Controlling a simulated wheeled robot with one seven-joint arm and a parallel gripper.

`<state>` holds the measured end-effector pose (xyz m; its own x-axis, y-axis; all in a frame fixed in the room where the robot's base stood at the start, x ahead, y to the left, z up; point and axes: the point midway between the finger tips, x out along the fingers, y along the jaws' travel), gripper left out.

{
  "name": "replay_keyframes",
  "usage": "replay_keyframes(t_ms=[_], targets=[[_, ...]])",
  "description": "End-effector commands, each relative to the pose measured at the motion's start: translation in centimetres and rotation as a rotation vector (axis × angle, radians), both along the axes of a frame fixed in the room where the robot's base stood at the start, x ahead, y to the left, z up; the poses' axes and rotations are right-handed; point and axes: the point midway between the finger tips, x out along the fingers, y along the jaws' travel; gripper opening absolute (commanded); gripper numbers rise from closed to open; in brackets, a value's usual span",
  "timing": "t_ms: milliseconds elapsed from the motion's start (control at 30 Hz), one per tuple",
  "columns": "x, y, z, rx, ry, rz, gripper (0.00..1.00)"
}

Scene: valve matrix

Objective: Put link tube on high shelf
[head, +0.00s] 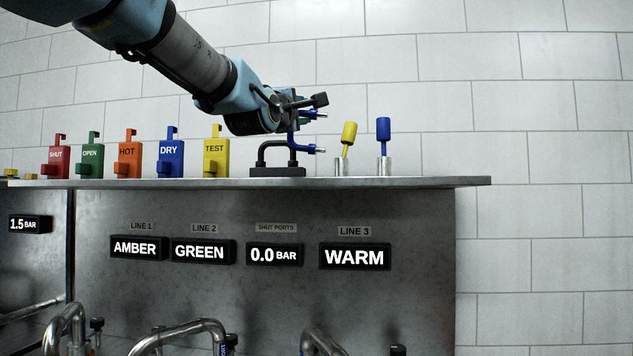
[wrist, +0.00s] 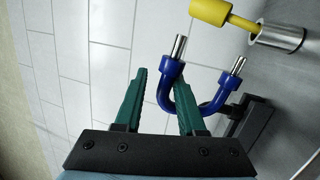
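The link tube (head: 293,143) is a blue U-shaped tube with bare metal ends. In the head view it is at the black stand (head: 278,171) on the steel ledge (head: 400,183), its ends pointing right. In the wrist view the link tube (wrist: 172,97) has one leg between my gripper's green fingers (wrist: 163,85), with a gap at the left finger. The right finger reaches inside the U. The other leg is beside the black bracket; whether they touch is unclear. My gripper (head: 305,108) is partly hidden by its wrist in the head view. No separate high shelf can be identified.
Yellow (head: 349,133) and blue (head: 383,130) handles stand in metal sockets right of the stand. Coloured tags, including the yellow TEST tag (head: 216,155), line the ledge to the left. Bent pipes (head: 180,335) are below. The white tiled wall is behind.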

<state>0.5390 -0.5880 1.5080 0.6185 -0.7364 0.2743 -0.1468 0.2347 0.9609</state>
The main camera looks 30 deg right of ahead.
Motion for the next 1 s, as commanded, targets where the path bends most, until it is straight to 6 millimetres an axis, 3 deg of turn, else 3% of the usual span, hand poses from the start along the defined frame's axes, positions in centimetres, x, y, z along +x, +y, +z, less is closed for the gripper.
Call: replay_keyframes(t_ms=[133, 400, 533, 1000], targets=[[-0.1, 0.2, 1.0, -0.002, -0.001, 0.0, 0.38], [-1.0, 1.3, 6.0, -0.004, -0.002, -0.001, 0.38], [-1.2, 1.7, 7.6, -0.002, -0.001, 0.0, 0.38], [-1.3, 1.9, 7.7, 0.003, 0.007, 0.001, 0.38]])
